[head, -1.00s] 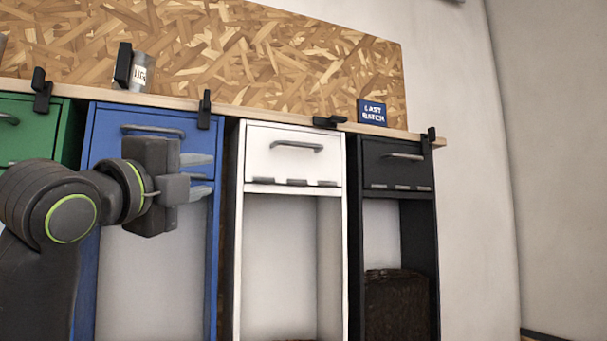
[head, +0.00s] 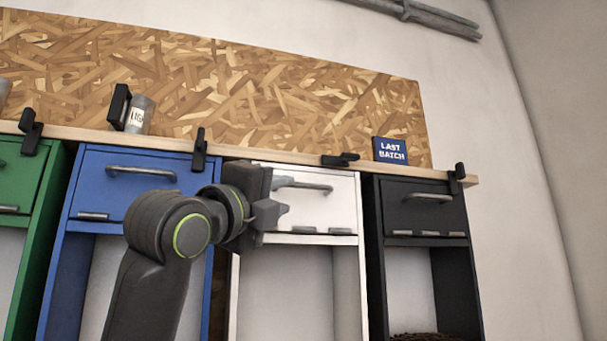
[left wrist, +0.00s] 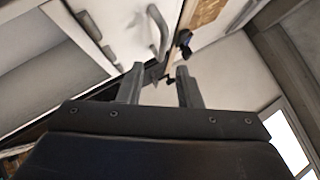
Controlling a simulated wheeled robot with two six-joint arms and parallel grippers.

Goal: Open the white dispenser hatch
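The white dispenser hatch (head: 335,210) is closed in the head view, with a grey bar handle (head: 312,187) near its top and small grey hinge-like pieces along its lower edge. My left gripper (head: 287,195) is in front of the hatch's left part and hides some of it. In the left wrist view my left gripper (left wrist: 158,72) has its two fingers apart with nothing between them. The handle (left wrist: 160,32) is just beyond the fingertips there, beside the white hatch panel (left wrist: 122,28). I cannot tell whether a finger touches it. My right gripper is not in view.
A black clip (head: 340,160) lies sideways on the wooden shelf edge above the white hatch. Upright black clips stand above the blue (head: 90,185) and black (head: 425,208) dispensers. A "Last Batch" sign (head: 390,150) and a grey can (head: 139,115) stand on the shelf.

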